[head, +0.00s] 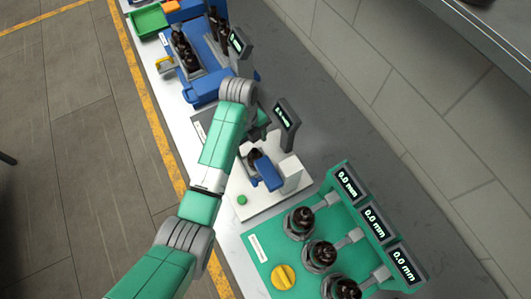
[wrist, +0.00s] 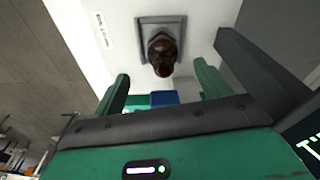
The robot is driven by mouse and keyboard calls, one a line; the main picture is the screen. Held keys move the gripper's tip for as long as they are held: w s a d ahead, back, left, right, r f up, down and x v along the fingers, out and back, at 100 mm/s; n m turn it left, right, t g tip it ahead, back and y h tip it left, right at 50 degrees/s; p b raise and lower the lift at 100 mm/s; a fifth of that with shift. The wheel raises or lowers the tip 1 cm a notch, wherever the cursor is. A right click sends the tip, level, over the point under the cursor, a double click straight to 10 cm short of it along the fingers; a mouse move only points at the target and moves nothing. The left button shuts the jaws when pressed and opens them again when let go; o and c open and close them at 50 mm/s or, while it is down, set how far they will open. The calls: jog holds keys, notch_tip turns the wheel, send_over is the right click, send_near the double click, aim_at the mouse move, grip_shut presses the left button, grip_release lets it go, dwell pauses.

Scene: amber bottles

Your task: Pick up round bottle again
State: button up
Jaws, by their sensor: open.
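A dark amber bottle (wrist: 162,52) with a reddish-brown top stands in a square grey holder (wrist: 146,22) on a white surface in the wrist view. In the head view a dark bottle (head: 256,155) shows on the white station (head: 272,197), beside a blue part (head: 268,172). My gripper (wrist: 162,76) is open, with one green finger on each side of the bottle's line in the wrist view. The fingers look apart from the bottle.
A green station (head: 258,262) with several dark bottles (head: 302,219), displays (head: 374,223) and a yellow knob (head: 284,277) stands at the lower right. A display (head: 286,114) rises close beside my gripper. A blue station (head: 208,87) with dark bottles and a green tray (head: 148,21) lie farther up.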

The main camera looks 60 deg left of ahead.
aim_at(255, 156)
jog(key=f, duration=0.2)
jog(key=d+f, duration=0.1)
jog(key=f, duration=0.4)
jog(key=shift+w+d, duration=0.15)
jog(key=shift+w, duration=0.15)
jog(key=c, duration=1.2)
notch_tip(255, 156, up, 18)
jog(key=p, duration=0.5)
jog(key=shift+r+p, duration=0.1)
jog(key=shift+p, duration=0.25)
